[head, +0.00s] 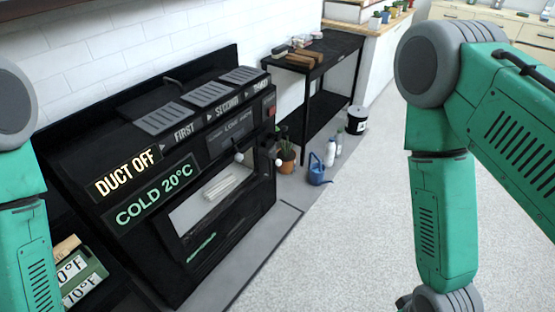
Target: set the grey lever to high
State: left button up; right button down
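A black machine (235,228) stands at the left, with lit displays reading "DUCT OFF" (125,171) and "COLD 20°C" (153,196). Two small pale round knobs show at its front right, one by the panel (238,157) and one farther right (278,162). I cannot tell which part is the grey lever, and no "high" mark is readable. Three grey slatted pads (164,118) lie on its top, above the labels FIRST, SECOND and THIRD. My green arms enter at the left and right edges. Both grippers are out of the picture.
A black table (316,46) with small brown blocks stands beyond the machine. A potted plant (286,160), a blue watering can (317,170), bottles (331,152) and a black bucket (356,119) stand on the floor. Signs with °F numbers (80,275) lie lower left. The right floor is clear.

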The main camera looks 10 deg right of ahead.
aim_at(238, 157)
jog(key=i+l+z, duration=0.25)
jog(key=z, duration=0.15)
jog(key=i+l+z, duration=0.2)
jog(key=z, duration=0.15)
